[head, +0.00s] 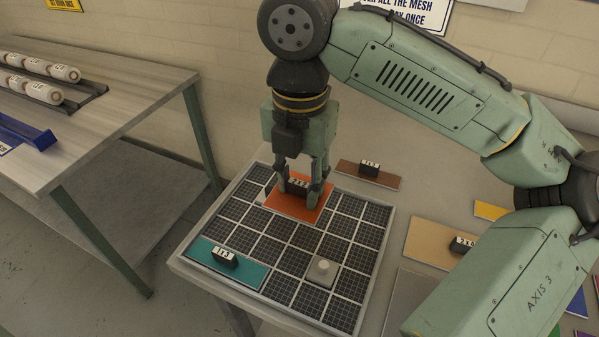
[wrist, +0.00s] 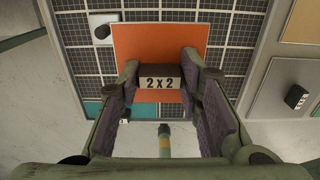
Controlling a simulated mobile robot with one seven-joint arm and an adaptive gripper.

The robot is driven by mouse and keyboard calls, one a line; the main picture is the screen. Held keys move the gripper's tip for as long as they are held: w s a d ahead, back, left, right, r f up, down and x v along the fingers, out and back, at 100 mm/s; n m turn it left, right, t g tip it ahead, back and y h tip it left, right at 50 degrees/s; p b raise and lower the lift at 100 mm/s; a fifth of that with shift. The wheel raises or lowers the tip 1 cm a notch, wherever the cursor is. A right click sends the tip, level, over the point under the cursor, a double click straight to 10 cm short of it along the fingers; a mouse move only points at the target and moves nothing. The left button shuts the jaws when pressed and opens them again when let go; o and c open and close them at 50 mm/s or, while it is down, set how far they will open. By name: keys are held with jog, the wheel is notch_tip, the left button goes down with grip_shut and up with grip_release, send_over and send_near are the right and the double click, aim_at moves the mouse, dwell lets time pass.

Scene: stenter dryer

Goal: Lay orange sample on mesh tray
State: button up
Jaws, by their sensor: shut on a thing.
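The orange sample (head: 309,213) is a flat orange plate with a dark block handle marked 2x2, also seen in the wrist view (wrist: 160,40). My gripper (head: 298,197) is shut on that handle, with one finger on each side. The sample is level over the back middle of the mesh tray (head: 368,262), a pale-framed grid of dark mesh cells. I cannot tell whether it touches the mesh or hangs just above it. The plate hides the cells beneath it.
A teal sample (head: 247,273) lies at the tray's front left. Brown (head: 385,181) and tan (head: 428,238) samples lie on the table to the right.

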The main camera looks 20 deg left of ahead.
jog(key=shift+f+b, duration=1.05)
jog(key=shift+f, duration=1.75)
jog(key=shift+p, duration=0.35)
jog(key=shift+f, duration=0.7)
jog(key=o, duration=1.2)
notch_tip(320, 180, up, 12)
jog(key=shift+r, duration=0.1)
